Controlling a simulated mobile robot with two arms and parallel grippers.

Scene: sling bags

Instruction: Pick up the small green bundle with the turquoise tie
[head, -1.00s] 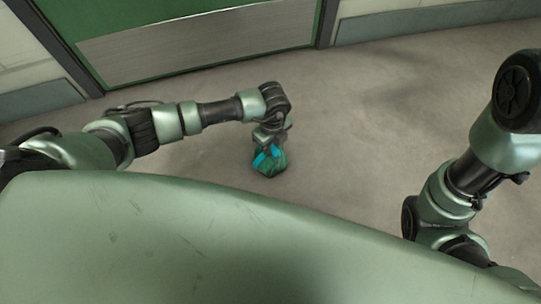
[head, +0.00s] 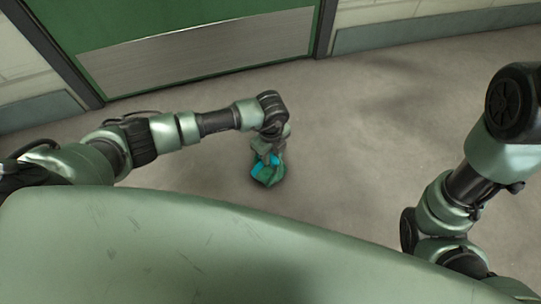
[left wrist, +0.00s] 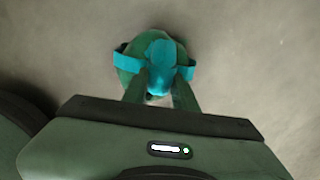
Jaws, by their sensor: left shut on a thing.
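The small green bundle (head: 267,178) with its turquoise tie (head: 265,162) is at the middle of the head view, beneath my left gripper (head: 270,158). In the left wrist view the bundle (left wrist: 133,84) shows at the top centre, with the turquoise band (left wrist: 160,55) across it. My left gripper (left wrist: 160,88) is shut on the bundle, its two fingers on either side of the tie. I cannot tell for sure whether the bundle is clear of the floor. My right arm shows at the right edge of the head view, but its gripper is out of view.
The grey floor (head: 370,130) around the bundle is clear. A green door (head: 180,40) with a metal kick plate and a pale wall with a grey baseboard (head: 430,32) stand at the back. My own green body fills the front of the head view.

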